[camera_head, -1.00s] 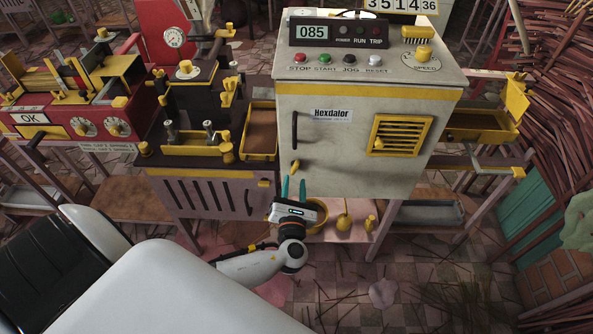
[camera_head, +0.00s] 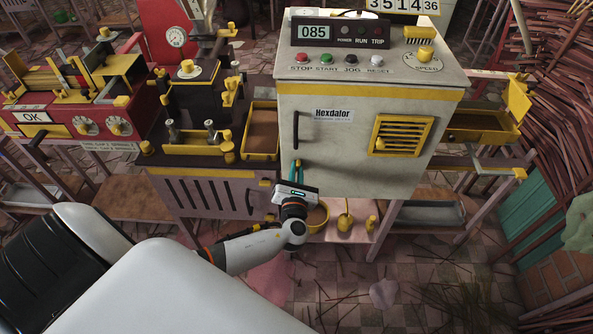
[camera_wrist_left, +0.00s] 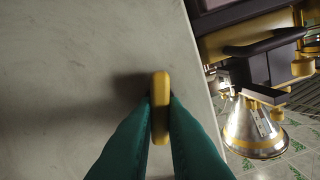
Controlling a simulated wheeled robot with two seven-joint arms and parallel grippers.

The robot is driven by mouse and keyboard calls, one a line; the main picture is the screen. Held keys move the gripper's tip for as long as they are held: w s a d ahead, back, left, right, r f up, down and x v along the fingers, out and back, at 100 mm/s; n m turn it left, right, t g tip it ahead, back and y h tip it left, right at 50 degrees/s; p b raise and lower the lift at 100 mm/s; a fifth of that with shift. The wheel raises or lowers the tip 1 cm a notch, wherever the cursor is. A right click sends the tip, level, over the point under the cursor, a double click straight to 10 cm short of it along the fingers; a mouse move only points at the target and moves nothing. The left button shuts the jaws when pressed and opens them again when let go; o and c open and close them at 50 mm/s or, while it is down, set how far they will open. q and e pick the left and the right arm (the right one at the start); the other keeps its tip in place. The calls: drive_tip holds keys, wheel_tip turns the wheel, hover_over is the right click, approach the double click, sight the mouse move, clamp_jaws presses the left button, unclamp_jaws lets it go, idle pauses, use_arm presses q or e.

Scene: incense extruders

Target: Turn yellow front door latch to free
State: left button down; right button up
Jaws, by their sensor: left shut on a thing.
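The yellow front door latch (camera_wrist_left: 160,105) stands out from the pale door of the Hexdalor cabinet (camera_head: 350,150). In the left wrist view it is a narrow upright yellow bar between the two green fingertips. My left gripper (camera_wrist_left: 160,125) is shut on the latch, with a finger against each side. In the head view my left gripper (camera_head: 296,172) is at the lower left of the cabinet front, below the black door handle (camera_head: 295,130), and mostly covers the latch. My right gripper is not in view.
The yellow vent panel (camera_head: 400,136) is to the right on the same cabinet front. A dark extruder stand (camera_head: 215,195) is close on the left. A low shelf with yellow pieces (camera_head: 345,222) is below the cabinet. The tiled floor in front is mostly clear, with scattered sticks.

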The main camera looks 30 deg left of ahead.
use_arm(q)
drive_tip(key=shift+n, duration=0.4)
drive_tip(key=shift+s+a+n+b, duration=0.15)
drive_tip(key=shift+n+b, duration=1.65)
drive_tip(key=shift+n, duration=1)
drive_tip(key=shift+a+n+b, duration=0.1)
drive_tip(key=shift+n+b, duration=1.65)
drive_tip(key=shift+n, duration=1.05)
drive_tip(key=c, duration=1.5)
unclamp_jaws()
